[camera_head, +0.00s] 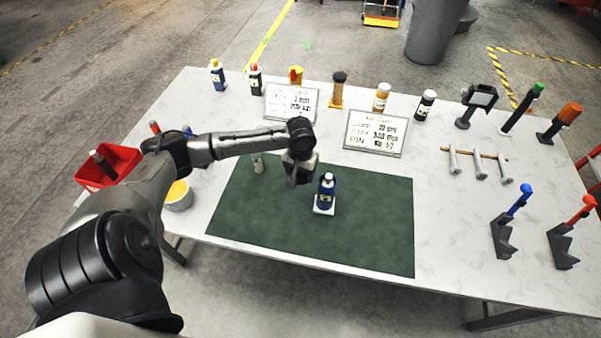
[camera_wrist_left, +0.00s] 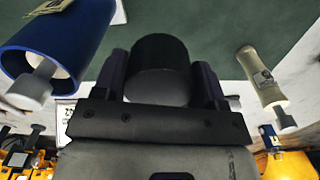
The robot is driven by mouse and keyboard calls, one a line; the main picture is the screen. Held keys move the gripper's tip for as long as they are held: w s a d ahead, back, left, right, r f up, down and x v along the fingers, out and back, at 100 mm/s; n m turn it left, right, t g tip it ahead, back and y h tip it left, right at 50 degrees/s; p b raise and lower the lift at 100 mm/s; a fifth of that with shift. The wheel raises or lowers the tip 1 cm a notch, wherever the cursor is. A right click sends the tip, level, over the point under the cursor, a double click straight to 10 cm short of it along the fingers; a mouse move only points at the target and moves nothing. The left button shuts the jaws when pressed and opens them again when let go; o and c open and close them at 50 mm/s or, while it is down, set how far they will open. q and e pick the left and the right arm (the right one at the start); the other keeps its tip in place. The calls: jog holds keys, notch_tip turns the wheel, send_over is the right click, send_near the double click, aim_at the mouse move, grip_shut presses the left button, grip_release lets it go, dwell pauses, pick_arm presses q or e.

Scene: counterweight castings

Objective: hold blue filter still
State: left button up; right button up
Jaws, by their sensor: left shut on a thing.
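The blue filter (camera_head: 326,190) is a dark blue cylinder with a pale top and a white label. It stands upright on a small white base (camera_head: 324,210) on the green mat (camera_head: 370,225). A blue cylinder also shows large at upper left in the left wrist view (camera_wrist_left: 68,42). My left gripper (camera_head: 294,182) points down over the mat, just left of the blue filter and apart from it. In the left wrist view its fingers (camera_wrist_left: 163,85) are shut on a dark cylinder (camera_wrist_left: 160,55) with a grey end. My right gripper is not in view.
A pale slim cylinder (camera_head: 258,163) stands on the mat to the left. A red bin (camera_head: 122,160) and yellow-filled bowl (camera_head: 180,198) sit further left. Bottles, two sign plates (camera_head: 376,134) and tool stands line the back and right. The mat's right part is clear.

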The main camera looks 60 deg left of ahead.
pick_arm(q)
jog(key=s+d, duration=0.4)
jog(key=d, duration=0.4)
jog(key=w+d+r+m, duration=0.3)
jog(key=w+d+r, duration=0.2)
jog(key=d+r, duration=0.5)
jog(key=w+d+r+m, duration=0.4)
jog(key=w+d+r, duration=0.1)
jog(key=d+r, duration=0.5)
jog(key=shift+w+d+r+m, duration=0.2)
jog(key=shift+d+r+m, duration=0.15)
jog(key=shift+r, duration=0.7)
